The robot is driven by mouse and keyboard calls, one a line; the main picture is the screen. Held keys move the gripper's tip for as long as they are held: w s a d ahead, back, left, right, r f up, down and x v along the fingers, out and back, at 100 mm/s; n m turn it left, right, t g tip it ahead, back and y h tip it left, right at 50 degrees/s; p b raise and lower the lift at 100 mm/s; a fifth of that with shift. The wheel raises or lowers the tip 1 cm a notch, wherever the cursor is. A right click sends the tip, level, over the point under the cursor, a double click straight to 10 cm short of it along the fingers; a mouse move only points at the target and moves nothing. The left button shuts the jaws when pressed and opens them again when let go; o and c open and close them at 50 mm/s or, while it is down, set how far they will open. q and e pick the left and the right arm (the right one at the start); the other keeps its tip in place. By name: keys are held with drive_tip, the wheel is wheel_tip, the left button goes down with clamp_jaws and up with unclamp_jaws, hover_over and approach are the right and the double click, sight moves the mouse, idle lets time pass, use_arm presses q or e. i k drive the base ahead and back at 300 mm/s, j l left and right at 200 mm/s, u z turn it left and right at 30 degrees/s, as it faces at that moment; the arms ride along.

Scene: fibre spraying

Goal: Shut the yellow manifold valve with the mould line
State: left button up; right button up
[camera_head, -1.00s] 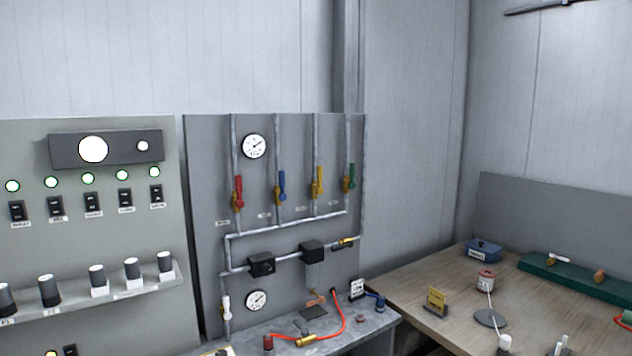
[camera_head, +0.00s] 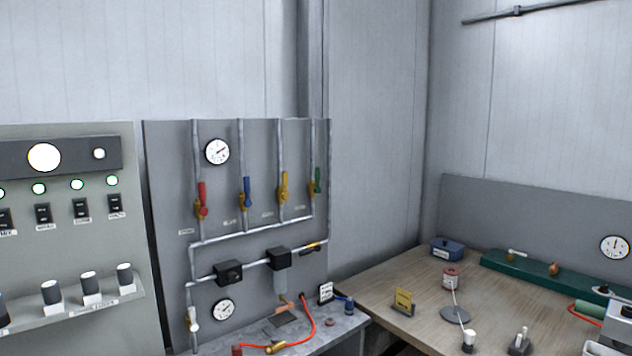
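The yellow manifold valve (camera_head: 283,188) is on the grey pipe panel (camera_head: 165,170), third from the left in a row of valves. Its handle stands upright, in line with its vertical pipe. A red-handled valve (camera_head: 202,198) and a blue-handled valve (camera_head: 246,192) are to its left, and a green-handled valve (camera_head: 317,182) is to its right. Small labels beside the valves are too small to read. Another small valve with a yellow handle (camera_head: 311,247) sits on the lower horizontal pipe. Neither of my grippers shows in the head view.
A grey control cabinet (camera_head: 90,225) with switches and knobs stands left of the panel. A grey ledge under the panel carries a red hose (camera_head: 313,325). A wooden bench (camera_head: 375,278) at right holds a blue box (camera_head: 447,249), a yellow sign (camera_head: 403,301) and a green tray (camera_head: 490,257).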

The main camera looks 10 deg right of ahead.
sight(286, 196)
drive_tip(key=u, duration=0.4)
drive_tip(key=i+l+u, duration=0.1)
drive_tip(key=l+u, duration=0.95)
drive_tip(key=l, duration=1.6)
